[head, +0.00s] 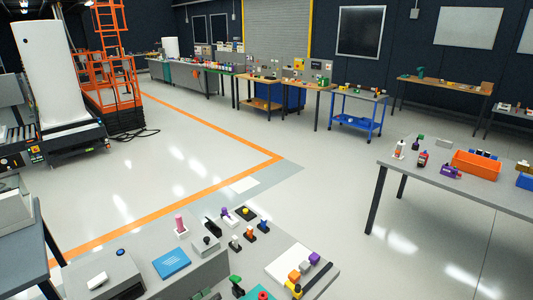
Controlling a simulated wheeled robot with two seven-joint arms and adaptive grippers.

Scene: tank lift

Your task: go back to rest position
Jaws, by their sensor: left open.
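My left gripper is open, but it is hard to make out among the small parts low in the head view. I cannot tell its exact place, and no held object shows in it. My right gripper is not in view. In front of me stands a grey bench (281,236) with several coloured knobs and switches. A pink knob (180,223), a blue flat panel (172,263) and a white board (287,263) are on it.
A table (405,160) with an orange bin (476,163) stands at right. An orange lift frame (112,60) and a white tank (53,70) stand at back left. A blue cart (355,123) stands farther back. The floor (160,165) between is clear.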

